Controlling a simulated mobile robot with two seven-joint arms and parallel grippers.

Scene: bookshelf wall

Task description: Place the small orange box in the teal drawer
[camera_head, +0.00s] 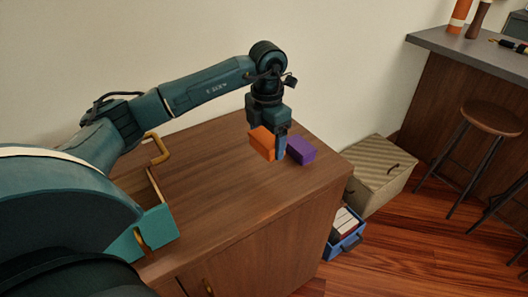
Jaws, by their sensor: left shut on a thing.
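The small orange box (261,143) is over the top of a brown wooden cabinet (225,190). My left gripper (272,145) points down and is shut on it. I cannot tell whether the box touches the cabinet top. A purple box (301,150) lies just to the right of the gripper. The teal drawer (157,227) is at the left of the cabinet top, and my left arm hides much of it, including most of its inside. My right gripper is out of view.
A yellow handle (159,149) stands up behind the teal drawer. A woven chest (377,176) and a blue bin (346,234) with things in it stand right of the cabinet. A stool (488,122) stands by a counter (470,46). The cabinet top's middle is clear.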

